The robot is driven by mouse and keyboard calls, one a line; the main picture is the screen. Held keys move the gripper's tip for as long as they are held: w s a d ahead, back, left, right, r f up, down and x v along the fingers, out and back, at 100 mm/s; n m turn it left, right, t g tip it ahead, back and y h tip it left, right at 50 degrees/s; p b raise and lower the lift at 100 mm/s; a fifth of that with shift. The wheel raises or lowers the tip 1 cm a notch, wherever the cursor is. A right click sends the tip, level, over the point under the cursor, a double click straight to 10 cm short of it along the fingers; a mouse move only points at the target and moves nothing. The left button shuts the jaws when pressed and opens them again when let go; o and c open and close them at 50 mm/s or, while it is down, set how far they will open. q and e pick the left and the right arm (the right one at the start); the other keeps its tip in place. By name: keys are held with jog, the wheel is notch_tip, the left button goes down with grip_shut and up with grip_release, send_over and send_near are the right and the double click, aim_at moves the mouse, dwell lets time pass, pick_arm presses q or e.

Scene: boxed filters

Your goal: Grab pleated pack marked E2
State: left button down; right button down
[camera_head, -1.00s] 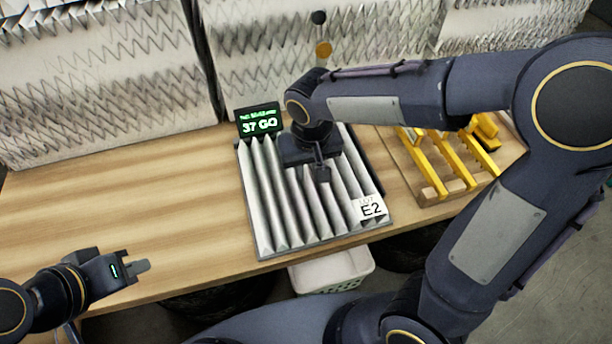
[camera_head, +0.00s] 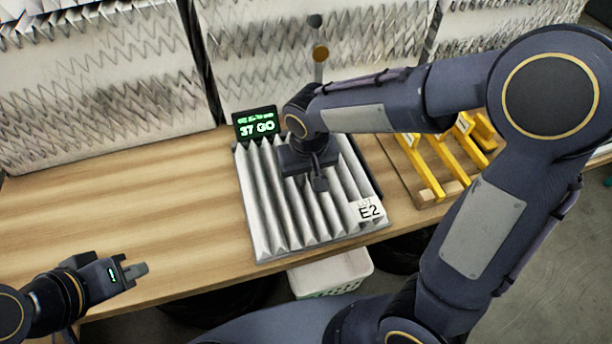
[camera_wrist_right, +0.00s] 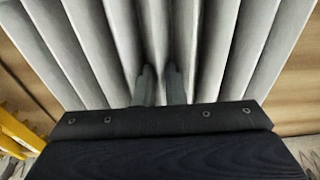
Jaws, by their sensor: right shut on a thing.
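The pleated pack marked E2 (camera_head: 285,225) is a grey-white ridged panel lying flat on the wooden bench, with a white E2 label (camera_head: 368,210) at its front right corner. My right gripper (camera_head: 319,185) points down onto the pack's middle. In the right wrist view the two fingers (camera_wrist_right: 160,85) are close together, shut on a pleat of the pack (camera_wrist_right: 90,50). The fingertips sink between the folds and are partly hidden. My left gripper (camera_head: 140,270) hangs empty near the bench's front left edge; its finger gap is not clear.
A small display (camera_head: 257,125) reading "37 GO" stands behind the pack. A rack with yellow bars (camera_head: 425,170) is to the right. Large pleated panels (camera_head: 100,85) line the back. A white basket (camera_head: 332,274) sits below the front edge. The bench's left (camera_head: 120,200) is clear.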

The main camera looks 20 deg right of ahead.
notch_tip(320, 180, up, 3)
jog(key=shift+f, duration=0.1)
jog(key=s+d+r+b, duration=0.1)
jog(key=s+d+r, duration=0.7)
jog(key=s+r, duration=0.2)
jog(key=shift+s, duration=0.75)
dwell(0.5)
